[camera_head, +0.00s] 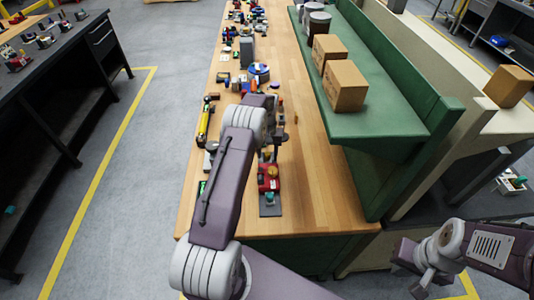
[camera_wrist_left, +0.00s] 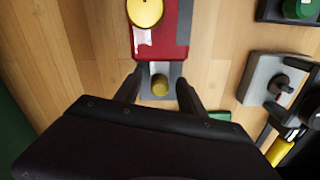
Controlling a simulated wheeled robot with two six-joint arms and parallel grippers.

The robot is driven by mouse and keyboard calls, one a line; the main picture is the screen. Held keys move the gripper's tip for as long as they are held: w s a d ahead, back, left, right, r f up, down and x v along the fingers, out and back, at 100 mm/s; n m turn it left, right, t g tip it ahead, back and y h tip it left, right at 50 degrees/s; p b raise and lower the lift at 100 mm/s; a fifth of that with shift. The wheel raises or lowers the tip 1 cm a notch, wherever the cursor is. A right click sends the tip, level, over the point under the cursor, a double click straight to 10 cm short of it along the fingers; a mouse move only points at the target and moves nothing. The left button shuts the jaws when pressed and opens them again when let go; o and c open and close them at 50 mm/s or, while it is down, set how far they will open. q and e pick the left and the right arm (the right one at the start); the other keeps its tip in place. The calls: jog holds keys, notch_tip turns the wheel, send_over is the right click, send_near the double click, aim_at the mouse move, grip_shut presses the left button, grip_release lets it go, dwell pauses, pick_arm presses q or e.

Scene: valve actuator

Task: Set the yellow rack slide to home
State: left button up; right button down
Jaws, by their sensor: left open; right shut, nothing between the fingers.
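In the left wrist view a red block (camera_wrist_left: 165,48) with a yellow round top (camera_wrist_left: 145,11) sits on a grey plate. A small dull-yellow cylinder (camera_wrist_left: 160,85) shows between the fingers of my open left gripper (camera_wrist_left: 161,82); contact cannot be told. The red block (camera_head: 268,184) also shows in the head view near the table's front end, beside my left gripper (camera_head: 268,150), which my arm partly hides. A longer yellow cylinder (camera_head: 203,122) lies at the table's left edge. I cannot tell which yellow part is the rack slide. My right gripper (camera_head: 425,272) is shut and empty, off the table.
The wooden table (camera_head: 315,200) holds several small devices along its left and far parts. A grey device with a black knob (camera_wrist_left: 276,86) stands right of the left gripper in the wrist view. A green shelf (camera_head: 385,122) with cardboard boxes (camera_head: 345,87) borders the table on the right.

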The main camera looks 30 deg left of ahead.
aim_at(268, 155)
pick_arm(q)
jog(key=shift+r, duration=0.15)
notch_tip(268, 155, up, 9)
jog(key=shift+d+f+b, duration=0.1)
jog(key=shift+f+b, duration=0.1)
jog(key=shift+b, duration=0.65)
jog(key=shift+r, duration=0.15)
